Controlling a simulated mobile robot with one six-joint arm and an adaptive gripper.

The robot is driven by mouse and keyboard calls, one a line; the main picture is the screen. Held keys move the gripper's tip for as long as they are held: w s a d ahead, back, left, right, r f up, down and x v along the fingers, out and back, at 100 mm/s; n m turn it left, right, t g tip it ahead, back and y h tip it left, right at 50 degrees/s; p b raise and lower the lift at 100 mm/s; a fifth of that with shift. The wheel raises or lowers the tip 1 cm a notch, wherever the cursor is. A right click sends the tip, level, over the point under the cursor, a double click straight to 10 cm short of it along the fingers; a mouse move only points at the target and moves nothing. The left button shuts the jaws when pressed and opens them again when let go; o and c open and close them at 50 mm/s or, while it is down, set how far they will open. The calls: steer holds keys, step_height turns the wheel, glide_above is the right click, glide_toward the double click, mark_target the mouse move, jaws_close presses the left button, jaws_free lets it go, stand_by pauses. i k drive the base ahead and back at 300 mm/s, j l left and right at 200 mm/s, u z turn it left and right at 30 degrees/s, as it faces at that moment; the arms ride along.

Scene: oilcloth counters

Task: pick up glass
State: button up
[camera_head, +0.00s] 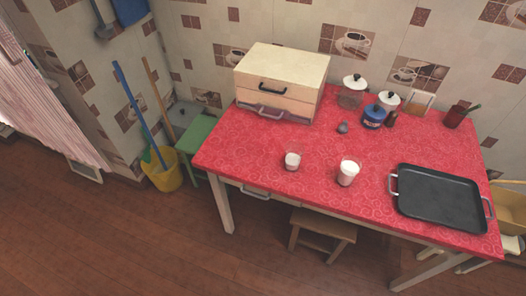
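Two clear glasses with white contents stand upright on the table with the red patterned oilcloth (240,150). The smaller glass (292,160) is near the middle of the front edge and looks only partly filled. The larger glass (348,171) stands to its right, a short gap away, and looks fuller. The picture does not tell which of the two the task means. Both are unobstructed. My gripper is not in view.
A black tray (438,199) lies right of the glasses. A bread box (281,82), lidded jars (353,90), a blue pot (373,116) and a dark red cup (454,117) stand behind. A stool (322,229) is under the table. A yellow bucket (162,178) stands left; open floor lies in front.

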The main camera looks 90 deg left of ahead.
mark_target(344, 179)
steer(key=u, duration=2.85)
